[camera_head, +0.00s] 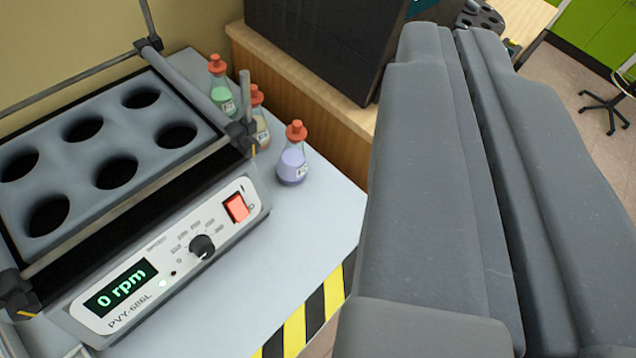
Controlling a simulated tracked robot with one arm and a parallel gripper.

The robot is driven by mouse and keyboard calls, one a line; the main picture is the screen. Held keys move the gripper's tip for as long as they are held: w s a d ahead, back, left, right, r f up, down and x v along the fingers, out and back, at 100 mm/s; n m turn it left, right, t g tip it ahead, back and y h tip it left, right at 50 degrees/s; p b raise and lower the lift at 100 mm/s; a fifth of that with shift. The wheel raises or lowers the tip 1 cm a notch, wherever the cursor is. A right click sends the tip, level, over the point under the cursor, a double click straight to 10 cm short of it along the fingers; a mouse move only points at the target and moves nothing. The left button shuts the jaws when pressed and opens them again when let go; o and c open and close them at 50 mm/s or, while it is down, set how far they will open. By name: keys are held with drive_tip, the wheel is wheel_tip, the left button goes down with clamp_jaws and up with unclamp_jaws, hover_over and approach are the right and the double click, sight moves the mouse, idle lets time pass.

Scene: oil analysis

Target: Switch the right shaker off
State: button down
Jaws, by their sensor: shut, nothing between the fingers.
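A shaker (150,275) stands on a light grey table at the left. Its green display (121,288) reads "0 rpm". Its front panel carries a black knob (202,246) and a red rocker switch (237,208) at the right end, which looks lit. The shaker's top is a grey tray with several round empty holes. My gripper (440,32) fills the right of the view, with its two grey fingers shut together and nothing between them. It is to the right of the shaker and apart from the switch.
Flasks with red stoppers, green (222,97), brownish (262,128) and purple (292,165), stand behind the shaker's right end. A black box (315,45) sits on a wooden counter behind. The table's front edge has yellow-black stripes (310,315). Green cabinets and a chair are at the far right.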

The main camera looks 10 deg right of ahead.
sight(238, 209)
drive_tip(key=w+f+n+y+p, duration=0.15)
drive_tip(key=w+f, duration=0.35)
drive_tip(key=f, duration=0.8)
drive_tip(key=w+f+n+y+b, duration=0.1)
drive_tip(key=w+f+n+y, duration=0.3)
drive_tip(key=f, duration=0.9)
wheel_tip(238, 209, down, 9)
drive_tip(key=s+a+y, duration=0.1)
drive_tip(key=a+y, duration=0.1)
drive_tip(key=y, duration=0.1)
drive_tip(key=shift+s+a+r+p, duration=0.15)
drive_tip(key=shift+a+p, duration=0.05)
drive_tip(key=shift+p, duration=0.2)
drive_tip(key=shift+m, duration=0.25)
drive_tip(key=w+a+f+b, duration=0.3)
drive_tip(key=w+a+f, duration=0.1)
drive_tip(key=a+f, duration=0.1)
drive_tip(key=shift+w+a, duration=0.15)
drive_tip(key=shift+a, duration=0.25)
drive_tip(key=shift+f, duration=0.1)
